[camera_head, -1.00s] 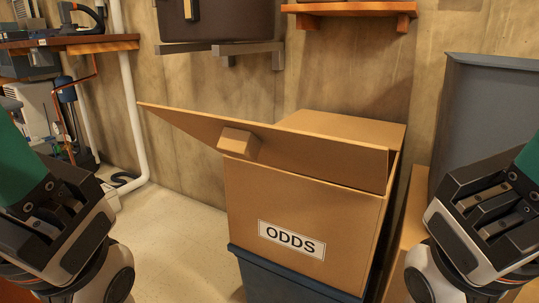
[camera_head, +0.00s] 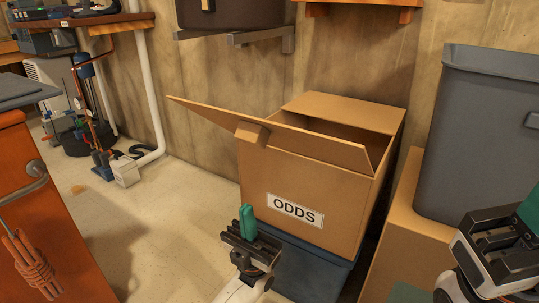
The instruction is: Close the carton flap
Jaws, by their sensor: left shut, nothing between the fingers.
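The brown carton (camera_head: 310,178) bears a white label reading "ODDS". Its flap (camera_head: 315,147) stands open, runs along the top of the labelled face and juts out past the carton's left side.
The carton stands on a dark blue base (camera_head: 312,268). To the right, a grey bin (camera_head: 485,135) stands on a brown box (camera_head: 405,245). An orange cabinet (camera_head: 40,215) is at the left. The floor (camera_head: 165,225) between cabinet and carton is mostly clear.

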